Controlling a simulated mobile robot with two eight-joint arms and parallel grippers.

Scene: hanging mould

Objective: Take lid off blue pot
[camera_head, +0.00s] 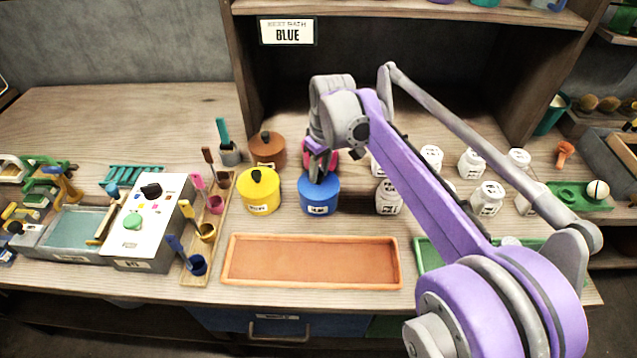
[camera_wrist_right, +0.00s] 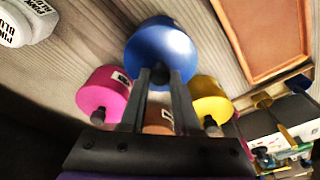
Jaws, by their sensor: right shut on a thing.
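The blue pot (camera_head: 319,197) stands on the wooden worktop behind the terracotta tray, with a white label on its front. Its blue lid shows in the right wrist view (camera_wrist_right: 160,50) with a dark knob. My right gripper (camera_head: 319,172) comes down over the pot from above. In the right wrist view its two fingers (camera_wrist_right: 160,80) are shut on the dark knob of the lid. The lid appears to sit on the pot; I cannot tell whether there is a gap. The gripper hides most of the knob in the head view. My left gripper is not in view.
A yellow pot (camera_head: 260,192) stands left of the blue one, a brown pot (camera_head: 267,148) behind, and a pink pot (camera_wrist_right: 103,92) close by. Several white jars (camera_head: 388,198) stand to the right. The terracotta tray (camera_head: 312,262) in front is empty. A sign (camera_head: 287,31) reads BLUE.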

